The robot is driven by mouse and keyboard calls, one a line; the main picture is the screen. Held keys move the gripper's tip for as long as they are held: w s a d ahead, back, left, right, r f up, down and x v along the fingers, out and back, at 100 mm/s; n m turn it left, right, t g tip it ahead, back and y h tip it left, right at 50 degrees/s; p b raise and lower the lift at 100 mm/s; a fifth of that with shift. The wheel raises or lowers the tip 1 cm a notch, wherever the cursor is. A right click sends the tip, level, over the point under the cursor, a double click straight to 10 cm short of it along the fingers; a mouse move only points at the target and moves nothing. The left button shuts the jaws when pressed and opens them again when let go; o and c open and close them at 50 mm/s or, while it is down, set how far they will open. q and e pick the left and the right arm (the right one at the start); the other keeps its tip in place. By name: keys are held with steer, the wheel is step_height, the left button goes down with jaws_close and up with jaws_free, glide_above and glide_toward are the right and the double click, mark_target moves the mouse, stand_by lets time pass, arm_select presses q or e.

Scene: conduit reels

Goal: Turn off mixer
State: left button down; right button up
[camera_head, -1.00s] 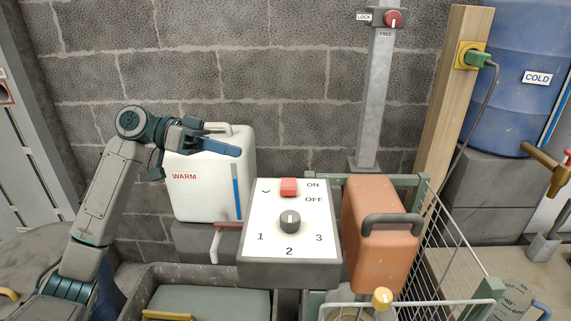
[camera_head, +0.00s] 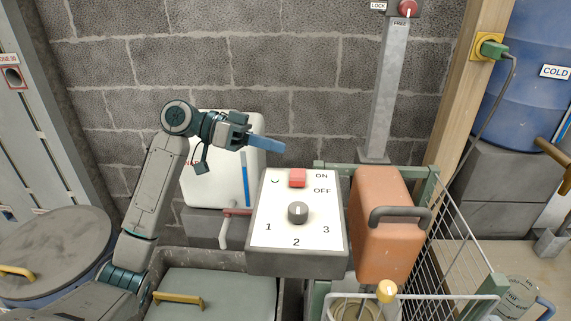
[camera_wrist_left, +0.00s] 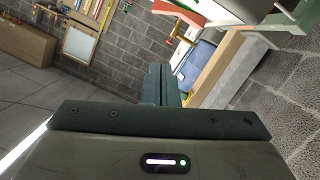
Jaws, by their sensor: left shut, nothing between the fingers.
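The mixer's control box (camera_head: 297,263) has a sloped white panel with a red switch (camera_head: 297,178) beside the ON and OFF labels. The switch sits about level with ON, but I cannot tell its exact setting. A dark round knob (camera_head: 298,212) sits below it among the numbers 1, 2 and 3. The orange mixer body (camera_head: 378,247) stands right of the box. My left gripper (camera_head: 280,146) is shut and empty, its blue fingers pointing right, above and left of the red switch, apart from it. Its closed fingers also show in the left wrist view (camera_wrist_left: 161,86). My right gripper is not in view.
A white WARM canister (camera_head: 210,187) stands behind my left gripper. A grey post (camera_head: 388,95) with a red LOCK/FREE knob (camera_head: 407,9) rises behind the mixer. A wire guard (camera_head: 450,235) and a yellow-knobbed lever (camera_head: 387,291) stand right and in front.

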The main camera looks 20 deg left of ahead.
mark_target(285, 183)
arm_select(q)
steer(key=x, duration=0.3)
steer(key=shift+r+p, duration=0.15)
steer(key=shift+p, duration=0.15)
steer(key=shift+s+d+f, duration=0.1)
steer(key=shift+s+f, duration=0.1)
steer(key=shift+f, duration=0.4)
steer(key=shift+s+d+f, duration=0.1)
steer(key=shift+s+f, duration=0.1)
steer(key=shift+f, duration=0.4)
steer(key=shift+s+f, duration=0.3)
steer(key=shift+f, duration=0.5)
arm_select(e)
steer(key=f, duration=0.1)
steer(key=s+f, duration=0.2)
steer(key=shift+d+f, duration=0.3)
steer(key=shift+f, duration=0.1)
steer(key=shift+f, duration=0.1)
